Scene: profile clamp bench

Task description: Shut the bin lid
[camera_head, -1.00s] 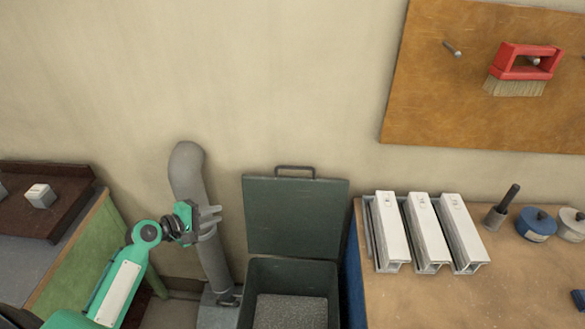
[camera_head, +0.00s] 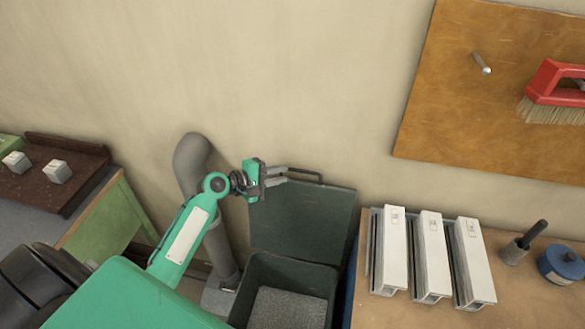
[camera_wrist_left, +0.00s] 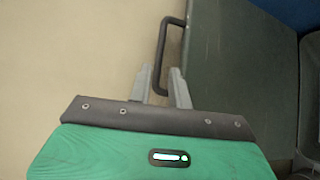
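The dark green bin lid (camera_head: 304,222) stands open and upright behind the bin (camera_head: 287,272), near the wall. Its dark loop handle (camera_head: 308,173) is on the lid's top edge. My left gripper (camera_head: 284,177) is at the left end of this handle. In the left wrist view the fingers (camera_wrist_left: 162,84) are apart, and the handle (camera_wrist_left: 162,55) reaches into the gap between their tips. I cannot tell whether they touch it. The lid (camera_wrist_left: 235,75) fills the right of that view. My right gripper is not in view.
A grey pipe (camera_head: 190,165) rises left of the bin, behind my left arm. A bench (camera_head: 380,312) with several white profiles (camera_head: 433,255) stands close on the right. The bin holds grey granular stuff (camera_head: 287,308). The space above its opening is clear.

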